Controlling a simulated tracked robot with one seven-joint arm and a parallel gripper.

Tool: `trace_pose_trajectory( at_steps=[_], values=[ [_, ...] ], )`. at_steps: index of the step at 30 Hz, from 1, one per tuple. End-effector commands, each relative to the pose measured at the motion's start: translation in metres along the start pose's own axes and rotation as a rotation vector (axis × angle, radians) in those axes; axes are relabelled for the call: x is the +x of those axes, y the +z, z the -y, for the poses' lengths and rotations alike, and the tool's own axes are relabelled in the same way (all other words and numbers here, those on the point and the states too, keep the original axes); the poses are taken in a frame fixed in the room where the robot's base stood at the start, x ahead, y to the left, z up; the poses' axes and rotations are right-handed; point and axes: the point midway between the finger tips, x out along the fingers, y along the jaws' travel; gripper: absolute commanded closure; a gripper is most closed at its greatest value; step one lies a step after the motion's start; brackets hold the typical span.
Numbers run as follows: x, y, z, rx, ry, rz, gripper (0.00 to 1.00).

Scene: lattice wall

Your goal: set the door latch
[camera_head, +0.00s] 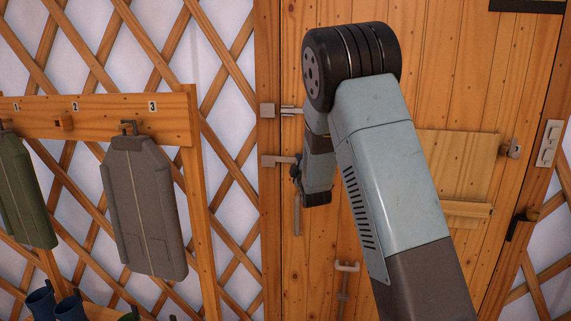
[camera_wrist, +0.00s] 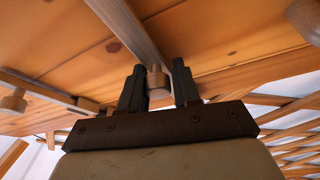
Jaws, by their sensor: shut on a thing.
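The wooden door (camera_head: 430,80) fills the middle of the head view. A grey metal latch (camera_head: 281,160) sits on its left edge, level with my gripper (camera_head: 297,173). In the wrist view my gripper (camera_wrist: 158,85) has one dark finger on each side of a round knob (camera_wrist: 157,82) at the end of a grey metal bar (camera_wrist: 130,30). It is shut on this knob. Above the latch, a metal bolt (camera_head: 291,111) reaches to a bracket (camera_head: 267,110) on the frame. My arm covers part of the door, and the fingertips are small in the head view.
A wooden rack (camera_head: 95,118) with numbered pegs holds a grey garment bag (camera_head: 146,205) and a green one (camera_head: 24,190) at the left. Blue boots (camera_head: 55,305) stand below. A metal fitting (camera_head: 346,268) is low on the door. A switch plate (camera_head: 549,143) is at the right.

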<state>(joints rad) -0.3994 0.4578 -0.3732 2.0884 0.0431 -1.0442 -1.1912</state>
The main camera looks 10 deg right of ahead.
Motion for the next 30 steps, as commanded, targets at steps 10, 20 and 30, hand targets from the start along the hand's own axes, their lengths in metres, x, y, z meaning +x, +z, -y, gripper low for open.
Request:
trace_pose_trajectory(
  at_steps=[10,20,30],
  values=[
    [-0.0008,0.0111,0.0023,-0.015,-0.009,0.017,1.00],
    [-0.0007,0.0110,0.0020,-0.015,-0.009,0.017,0.57],
    [-0.0007,0.0103,0.0002,-0.015,-0.005,0.015,0.48]
  ],
)
